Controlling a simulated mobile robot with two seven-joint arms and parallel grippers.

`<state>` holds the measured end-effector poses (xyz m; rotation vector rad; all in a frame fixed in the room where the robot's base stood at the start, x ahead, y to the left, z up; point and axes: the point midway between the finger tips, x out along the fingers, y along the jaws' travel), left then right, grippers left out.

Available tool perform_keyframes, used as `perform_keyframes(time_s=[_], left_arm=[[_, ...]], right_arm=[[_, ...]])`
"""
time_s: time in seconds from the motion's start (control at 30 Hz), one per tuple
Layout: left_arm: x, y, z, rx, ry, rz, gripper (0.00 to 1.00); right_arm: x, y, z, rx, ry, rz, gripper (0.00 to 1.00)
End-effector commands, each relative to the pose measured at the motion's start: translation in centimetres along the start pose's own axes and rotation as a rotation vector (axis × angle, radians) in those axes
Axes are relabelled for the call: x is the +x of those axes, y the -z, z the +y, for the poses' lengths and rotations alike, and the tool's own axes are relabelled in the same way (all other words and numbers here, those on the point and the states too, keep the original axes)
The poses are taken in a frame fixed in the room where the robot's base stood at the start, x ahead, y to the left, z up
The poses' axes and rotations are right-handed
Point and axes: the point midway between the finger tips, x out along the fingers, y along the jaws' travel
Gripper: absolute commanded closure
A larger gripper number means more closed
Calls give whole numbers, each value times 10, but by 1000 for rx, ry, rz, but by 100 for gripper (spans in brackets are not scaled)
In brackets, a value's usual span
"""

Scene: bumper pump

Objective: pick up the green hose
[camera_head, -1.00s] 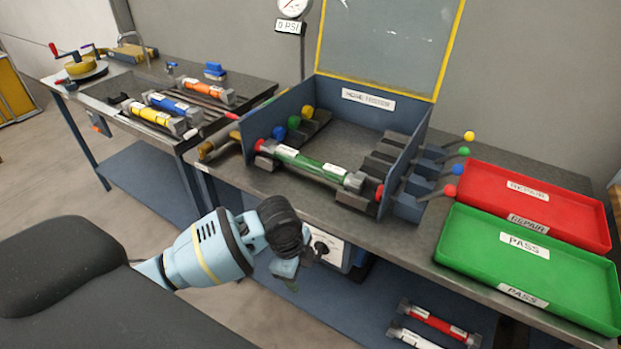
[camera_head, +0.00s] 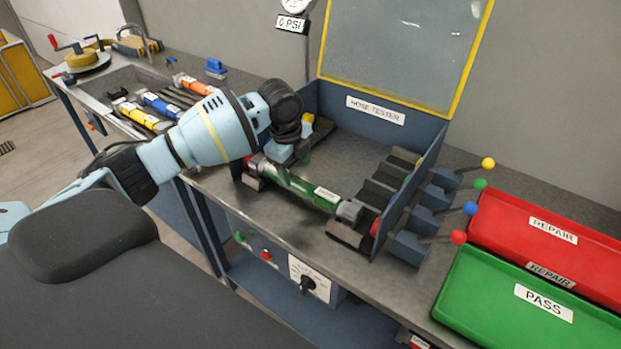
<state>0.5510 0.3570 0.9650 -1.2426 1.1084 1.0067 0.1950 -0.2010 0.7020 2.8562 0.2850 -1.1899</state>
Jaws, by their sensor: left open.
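The green hose (camera_head: 312,193) lies in the front slot of the hose tester (camera_head: 430,140), between the left and right end fittings, with a white label near its right end. My left gripper (camera_head: 280,172) is open and hangs over the left part of the hose. My gripper and wrist hide part of that end. I cannot tell whether the fingers touch the hose. My right gripper is not in view.
Levers with coloured knobs (camera_head: 471,208) stick out on the tester's right side. A red REPAIR tray (camera_head: 490,232) and a green PASS tray (camera_head: 470,290) lie to the right. Orange, blue and yellow hoses (camera_head: 160,104) lie on the left bench.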

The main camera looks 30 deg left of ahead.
Motion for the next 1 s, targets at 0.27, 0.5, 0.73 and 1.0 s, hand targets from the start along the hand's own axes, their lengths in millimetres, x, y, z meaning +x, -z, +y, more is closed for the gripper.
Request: perform_keyframes(time_s=[0.27,0.5,0.73,1.0], left_arm=[[12,0,0,0,-3,0,37],[27,1,-1,0,0,0,37],[46,2,-4,-2,-2,0,37],[77,2,-6,-1,-1,-1,37]], right_arm=[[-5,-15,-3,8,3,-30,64],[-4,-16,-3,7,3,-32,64],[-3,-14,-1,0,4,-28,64],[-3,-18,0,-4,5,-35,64]])
